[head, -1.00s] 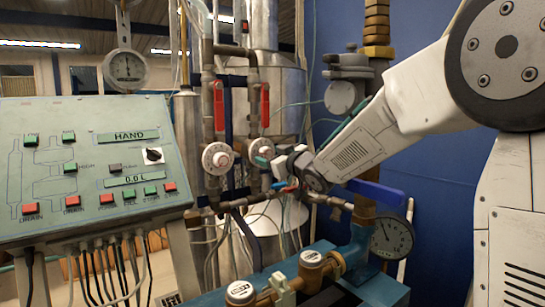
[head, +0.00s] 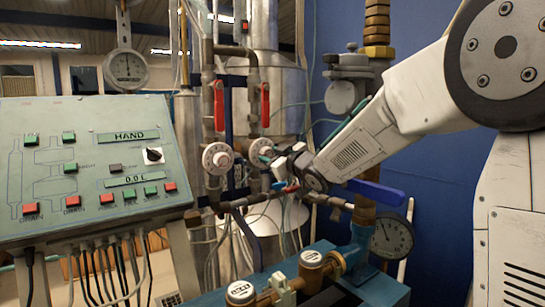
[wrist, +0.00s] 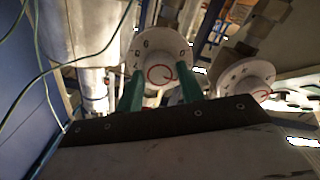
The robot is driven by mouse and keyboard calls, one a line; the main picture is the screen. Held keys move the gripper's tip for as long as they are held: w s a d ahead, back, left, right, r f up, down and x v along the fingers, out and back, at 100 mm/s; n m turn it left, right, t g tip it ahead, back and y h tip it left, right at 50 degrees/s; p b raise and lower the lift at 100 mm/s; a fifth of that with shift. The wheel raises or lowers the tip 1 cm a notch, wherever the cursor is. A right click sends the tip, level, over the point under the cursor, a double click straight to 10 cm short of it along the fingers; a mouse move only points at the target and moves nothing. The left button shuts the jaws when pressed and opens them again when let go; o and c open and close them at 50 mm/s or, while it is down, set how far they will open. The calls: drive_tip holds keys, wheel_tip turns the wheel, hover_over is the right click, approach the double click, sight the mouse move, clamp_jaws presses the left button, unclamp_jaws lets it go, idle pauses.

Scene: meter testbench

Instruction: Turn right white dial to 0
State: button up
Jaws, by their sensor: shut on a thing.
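The right white dial (head: 262,147) is on the pipework, and my gripper (head: 266,158) is at its front. In the wrist view the same dial (wrist: 160,45) shows a round white face with a red ring and dark marks near its upper rim. The green fingers of my gripper (wrist: 161,88) stand on either side of its lower part, shut on it. The marks are too blurred to read the setting. The left white dial (head: 217,158) is beside it and also shows in the wrist view (wrist: 246,78), clear of the fingers.
Red lever handles (head: 265,104) hang above the dials. A control panel (head: 90,239) with buttons stands at left. A pressure gauge (head: 392,236) and brass-capped meters (head: 312,258) sit lower right. Pipes and cables crowd the space around my gripper.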

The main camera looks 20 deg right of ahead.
drive_tip(key=n, duration=0.5)
drive_tip(key=shift+f+n, duration=0.1)
drive_tip(key=shift+n, duration=2.4)
drive_tip(key=o, duration=1)
